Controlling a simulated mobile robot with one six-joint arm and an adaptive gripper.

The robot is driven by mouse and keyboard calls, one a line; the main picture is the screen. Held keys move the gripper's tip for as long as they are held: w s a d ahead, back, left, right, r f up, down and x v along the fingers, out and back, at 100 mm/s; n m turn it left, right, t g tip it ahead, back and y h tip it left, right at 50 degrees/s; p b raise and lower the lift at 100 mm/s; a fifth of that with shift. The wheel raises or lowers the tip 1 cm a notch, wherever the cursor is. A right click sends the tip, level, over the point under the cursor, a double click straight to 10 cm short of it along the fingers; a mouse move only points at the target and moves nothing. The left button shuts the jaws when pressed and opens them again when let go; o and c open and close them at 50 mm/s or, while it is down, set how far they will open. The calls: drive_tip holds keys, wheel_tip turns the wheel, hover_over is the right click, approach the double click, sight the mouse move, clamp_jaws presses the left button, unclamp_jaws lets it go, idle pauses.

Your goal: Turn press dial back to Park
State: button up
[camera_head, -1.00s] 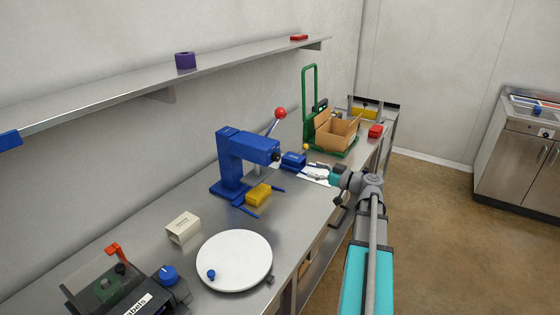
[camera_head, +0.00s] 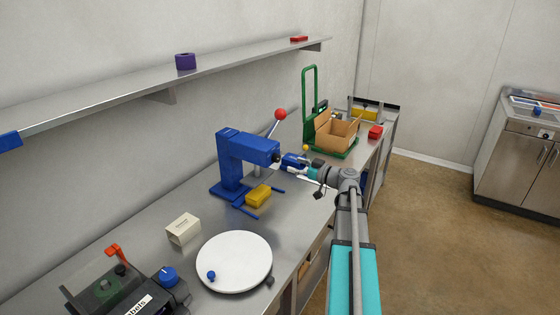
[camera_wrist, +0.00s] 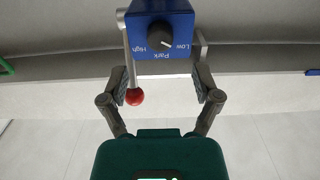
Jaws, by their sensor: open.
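The blue press (camera_head: 228,160) stands on the steel bench, with a red-knobbed lever (camera_head: 280,114). In the wrist view its blue front (camera_wrist: 140,22) fills the top middle and carries a black dial (camera_wrist: 160,35). The labels High, Park and Low appear upside down around the dial. The dial's pale mark seems to point between Park and Low, though it is small. My gripper (camera_wrist: 160,76) is open and empty, its fingers spread below and either side of the press front. The lever's red ball (camera_wrist: 134,97) shows near the left finger.
A yellow block (camera_head: 258,195) lies at the press base. A blue fixture (camera_head: 292,160) sits just behind my gripper. A cardboard box (camera_head: 336,132) stands farther back. A white round plate (camera_head: 235,255) and a cream box (camera_head: 183,229) are nearer. The shelf (camera_head: 130,95) runs above.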

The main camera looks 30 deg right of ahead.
sight(279, 159)
drive_tip(key=shift+x, duration=3.3)
clamp_jaws()
drive_tip(key=shift+m, duration=0.4)
drive_tip(key=m, duration=1.1)
